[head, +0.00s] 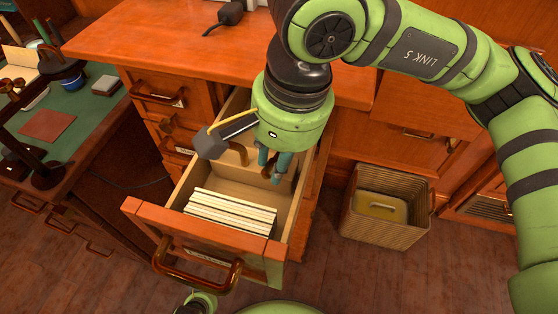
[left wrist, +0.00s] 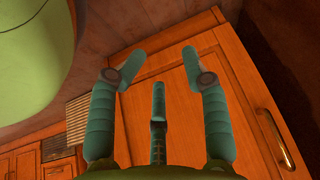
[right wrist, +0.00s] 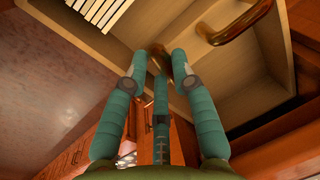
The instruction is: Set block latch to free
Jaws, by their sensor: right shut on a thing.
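An open drawer (head: 190,222) holds a row of pale cards (head: 230,212). Behind the cards, inside the drawer, stands a wooden block with a curved handle (head: 238,153); the handle also shows in the right wrist view (right wrist: 232,28). My right gripper (head: 270,168) reaches down into the drawer, right of that handle. In the right wrist view its fingers close around a small brown, shiny latch-like piece (right wrist: 181,68), mostly hidden by the fingers. Its set position cannot be told. My left gripper (left wrist: 161,75) is open and empty, facing a wooden cabinet panel.
A desk with a green top (head: 92,105) stands at the left. A woven basket (head: 385,215) stands on the floor right of the drawer. A black plug-like object (head: 230,13) lies on the cabinet top. The drawer's front has a large curved pull (head: 195,275).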

